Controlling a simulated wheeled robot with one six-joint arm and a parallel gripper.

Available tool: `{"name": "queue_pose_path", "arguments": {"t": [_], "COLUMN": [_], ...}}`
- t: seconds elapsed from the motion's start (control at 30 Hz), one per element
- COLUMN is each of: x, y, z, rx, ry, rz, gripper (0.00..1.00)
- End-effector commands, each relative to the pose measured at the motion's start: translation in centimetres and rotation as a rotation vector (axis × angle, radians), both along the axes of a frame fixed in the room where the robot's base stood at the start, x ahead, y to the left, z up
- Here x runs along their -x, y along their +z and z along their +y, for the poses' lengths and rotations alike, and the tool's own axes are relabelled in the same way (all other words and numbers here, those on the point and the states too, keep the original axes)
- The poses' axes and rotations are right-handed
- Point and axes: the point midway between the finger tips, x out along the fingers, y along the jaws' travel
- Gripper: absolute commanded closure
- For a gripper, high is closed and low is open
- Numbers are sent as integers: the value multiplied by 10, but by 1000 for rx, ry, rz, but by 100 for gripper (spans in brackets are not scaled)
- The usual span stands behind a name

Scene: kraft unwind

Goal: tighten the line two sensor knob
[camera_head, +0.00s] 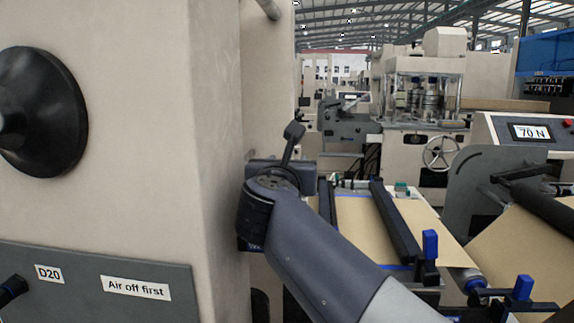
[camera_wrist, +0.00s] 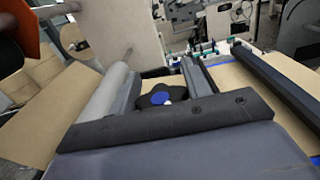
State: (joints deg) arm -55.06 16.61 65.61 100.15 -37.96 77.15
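A dark lobed knob with a blue centre (camera_wrist: 160,98) shows in the wrist view, just beyond the dark bar of my gripper. My gripper (camera_wrist: 163,82) has its two dark fingers apart, one to the left and one to the right of the knob. I cannot tell whether either finger touches it. In the head view my gripper (camera_head: 292,135) is at the end of my grey arm, beside the edge of the beige cabinet. Its fingers are partly hidden there, and I cannot make out this knob in that view. No label naming line two is readable.
The beige cabinet (camera_head: 120,190) stands close on the left, with a large black knob (camera_head: 42,112) and an "Air off first" label (camera_head: 135,288). Brown web (camera_head: 355,222), dark bars and blue-topped clamps (camera_head: 430,244) lie to the right. A display (camera_head: 531,132) reads 70 N.

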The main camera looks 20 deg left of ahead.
Motion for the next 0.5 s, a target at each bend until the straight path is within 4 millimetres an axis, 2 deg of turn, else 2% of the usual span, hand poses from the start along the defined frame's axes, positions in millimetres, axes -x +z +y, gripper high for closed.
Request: {"name": "queue_pose_path", "arguments": {"t": [0.03, 0.27, 0.5], "x": [2, 1, 0], "y": [8, 4, 4], "z": [-1, 0, 0], "rx": [-8, -4, -3], "ry": [3, 1, 1], "rz": [-10, -4, -2], "gripper": [51, 33, 33]}}
